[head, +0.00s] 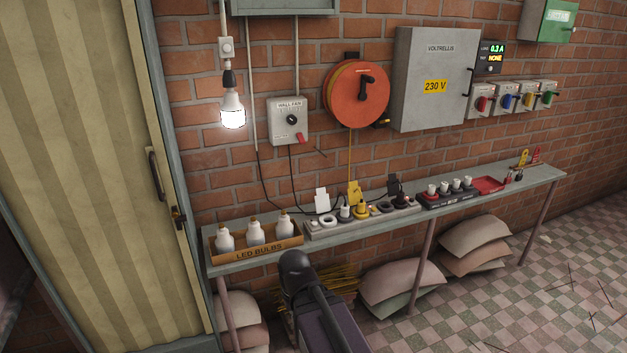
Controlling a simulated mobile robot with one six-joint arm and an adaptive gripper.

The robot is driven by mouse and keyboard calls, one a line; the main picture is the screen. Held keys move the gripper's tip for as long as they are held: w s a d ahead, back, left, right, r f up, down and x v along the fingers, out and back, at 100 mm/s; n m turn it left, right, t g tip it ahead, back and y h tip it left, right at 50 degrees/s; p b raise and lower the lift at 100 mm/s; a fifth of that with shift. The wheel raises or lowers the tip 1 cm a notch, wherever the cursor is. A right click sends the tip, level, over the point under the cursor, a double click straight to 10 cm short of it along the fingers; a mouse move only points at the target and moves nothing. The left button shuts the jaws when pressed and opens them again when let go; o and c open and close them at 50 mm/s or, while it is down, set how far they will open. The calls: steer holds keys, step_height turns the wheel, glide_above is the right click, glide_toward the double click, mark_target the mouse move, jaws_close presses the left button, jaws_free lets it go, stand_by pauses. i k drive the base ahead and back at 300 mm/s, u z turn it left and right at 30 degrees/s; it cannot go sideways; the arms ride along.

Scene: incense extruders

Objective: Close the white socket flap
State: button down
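The white socket flap (322,200) stands upright, raised at the back of the grey socket strip (318,234) on the shelf. In front of it is a round white socket (328,221), which looks uncovered. A yellow flap (354,190) and a black flap (393,185) also stand raised farther right on the strip. A dark link of my arm rises at the bottom centre, in front of the shelf. My gripper's fingers do not show.
An LED bulbs box (258,253) with white bulbs stands left of the strip. A white plug (345,212) and a yellow plug (361,208) stand close right of the white socket. A black cable runs behind. Sacks (402,283) lie under the shelf (225,264).

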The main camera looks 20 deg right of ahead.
mark_target(323, 201)
steer(key=z, duration=0.15)
steer(key=i, duration=1.05)
steer(key=z, duration=0.4)
